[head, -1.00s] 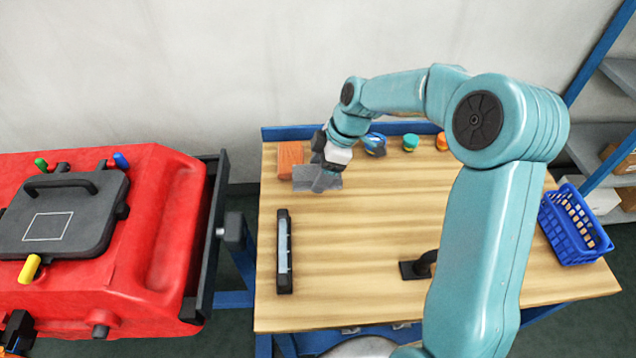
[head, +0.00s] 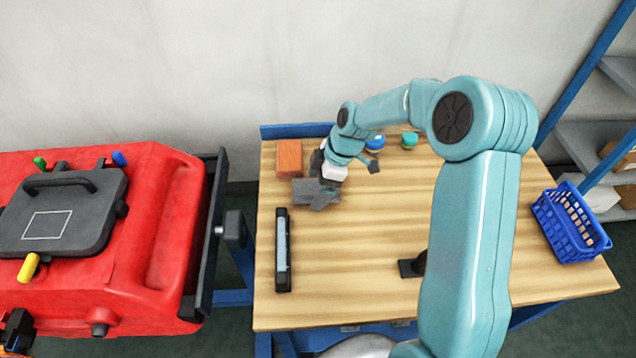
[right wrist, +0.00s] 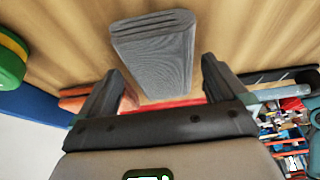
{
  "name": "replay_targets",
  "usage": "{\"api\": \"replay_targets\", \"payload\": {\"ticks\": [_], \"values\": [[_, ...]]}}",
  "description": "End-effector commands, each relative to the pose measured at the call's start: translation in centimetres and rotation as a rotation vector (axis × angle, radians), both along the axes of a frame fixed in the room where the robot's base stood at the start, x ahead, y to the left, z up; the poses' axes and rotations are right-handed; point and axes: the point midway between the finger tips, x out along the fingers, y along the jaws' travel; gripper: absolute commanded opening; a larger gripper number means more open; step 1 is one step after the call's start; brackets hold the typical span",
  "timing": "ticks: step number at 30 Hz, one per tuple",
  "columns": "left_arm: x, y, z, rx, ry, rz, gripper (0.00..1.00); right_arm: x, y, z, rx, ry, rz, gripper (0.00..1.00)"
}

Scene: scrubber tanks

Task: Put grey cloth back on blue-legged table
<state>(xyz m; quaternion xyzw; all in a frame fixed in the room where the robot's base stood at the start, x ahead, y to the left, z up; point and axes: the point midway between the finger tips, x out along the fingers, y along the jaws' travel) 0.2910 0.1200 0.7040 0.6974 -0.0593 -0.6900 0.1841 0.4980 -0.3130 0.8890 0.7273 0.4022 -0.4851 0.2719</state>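The folded grey cloth (head: 306,188) appears to lie on the wooden top of the blue-legged table (head: 350,245), near its back left. In the right wrist view the cloth (right wrist: 158,50) is just ahead of the fingertips, in line with the gap between them. My right gripper (head: 345,182) is low beside the cloth's right end, fingers spread. It also shows in the right wrist view (right wrist: 160,85), open with nothing clamped between its fingers. Part of the cloth's right end is hidden by the gripper in the head view. My left gripper is not in view.
An orange block (head: 289,158) is just behind the cloth. A black-ended bar (head: 283,250) lies in front. A blue round item (head: 375,141) and a teal one (head: 409,140) stand at the back. A blue basket (head: 570,222) is at the right, a red machine (head: 165,230) left.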

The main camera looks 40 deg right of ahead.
Motion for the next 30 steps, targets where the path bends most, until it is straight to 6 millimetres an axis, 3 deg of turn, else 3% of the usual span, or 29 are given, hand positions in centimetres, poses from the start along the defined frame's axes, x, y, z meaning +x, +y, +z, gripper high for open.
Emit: {"api": "replay_targets", "payload": {"ticks": [10,21,30], "values": [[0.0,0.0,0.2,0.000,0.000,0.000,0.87,-0.1,-0.3,1.0,-0.001,-0.003,-0.001,0.99],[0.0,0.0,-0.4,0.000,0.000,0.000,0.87,-1.8,-3.0,8.6,-0.001,-0.004,-0.003,0.99],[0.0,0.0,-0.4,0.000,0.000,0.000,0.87,-2.5,-3.9,11.3,0.000,0.000,-0.001,0.99]]}}
